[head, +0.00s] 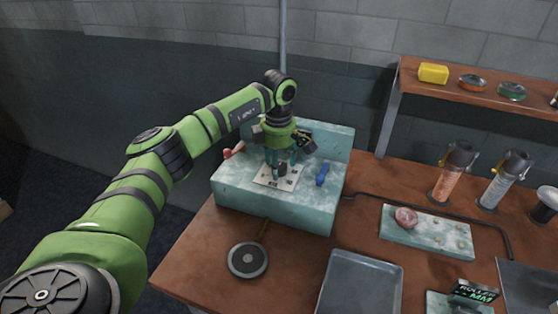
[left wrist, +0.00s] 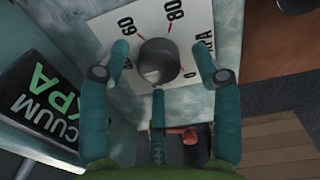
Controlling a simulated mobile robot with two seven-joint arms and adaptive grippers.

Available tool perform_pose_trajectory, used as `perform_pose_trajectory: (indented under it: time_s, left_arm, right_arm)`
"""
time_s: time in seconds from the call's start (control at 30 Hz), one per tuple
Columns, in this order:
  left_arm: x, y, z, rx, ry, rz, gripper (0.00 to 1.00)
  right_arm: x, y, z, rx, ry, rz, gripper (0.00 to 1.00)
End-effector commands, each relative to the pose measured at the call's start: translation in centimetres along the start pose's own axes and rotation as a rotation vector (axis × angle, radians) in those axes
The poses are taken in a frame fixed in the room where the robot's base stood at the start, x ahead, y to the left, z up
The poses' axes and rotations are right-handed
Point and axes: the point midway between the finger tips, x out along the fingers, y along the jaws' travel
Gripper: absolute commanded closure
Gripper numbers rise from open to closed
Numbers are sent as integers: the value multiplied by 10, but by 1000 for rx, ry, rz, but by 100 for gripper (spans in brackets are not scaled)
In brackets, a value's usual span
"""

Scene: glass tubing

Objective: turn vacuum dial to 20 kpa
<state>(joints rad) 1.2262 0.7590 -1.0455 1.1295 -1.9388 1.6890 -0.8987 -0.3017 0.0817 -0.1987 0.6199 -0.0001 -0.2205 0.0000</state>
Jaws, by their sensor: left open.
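The vacuum dial is a dark round knob (left wrist: 158,64) on a white scale plate (left wrist: 133,22) in the left wrist view. The plate shows 60, 80, 0 and part of KPA; I cannot make out a pointer on the knob. In the head view the plate (head: 262,181) lies on top of the teal box (head: 240,201), and the knob is mostly hidden by my fingers. My left gripper (head: 279,168) points down over the dial. Its teal fingers are open on either side of the knob, with a third finger below it; contact is unclear. My right gripper is out of view.
A black VACUUM KPA sign (left wrist: 42,104) stands beside the dial. A blue lever (head: 322,174) and a red handle (head: 234,150) are close to the gripper. A round dark disc (head: 248,260) and a grey tray (head: 360,285) lie in front of the box.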

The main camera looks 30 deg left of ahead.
Motion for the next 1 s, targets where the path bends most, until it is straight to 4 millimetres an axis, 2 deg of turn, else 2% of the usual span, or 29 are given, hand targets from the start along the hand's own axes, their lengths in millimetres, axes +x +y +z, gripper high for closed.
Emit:
perform_pose_trajectory:
  time_s: [0.33, 0.37, 0.4, 0.47, 0.5, 0.8, 1.0]
  left_arm:
    - [7, 0, 0, 1, -1, 0, 36]
    - [7, 0, 1, 1, -1, 0, 44]
    - [7, 0, 1, 1, -1, 0, 60]
    - [7, 0, 1, 1, -1, 0, 84]
    - [7, 0, 1, 1, -1, 0, 92]
    - [7, -1, 0, -11, 1, -2, 92]
    - [8, -1, 0, -81, 3, -3, 92]
  right_arm:
    - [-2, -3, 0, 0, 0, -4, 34]
    - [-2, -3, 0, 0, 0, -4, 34]
    - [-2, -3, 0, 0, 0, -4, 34]
    - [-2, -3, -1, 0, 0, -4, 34]
    - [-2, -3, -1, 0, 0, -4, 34]
    - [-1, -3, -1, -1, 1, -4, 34]
    - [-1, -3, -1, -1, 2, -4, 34]
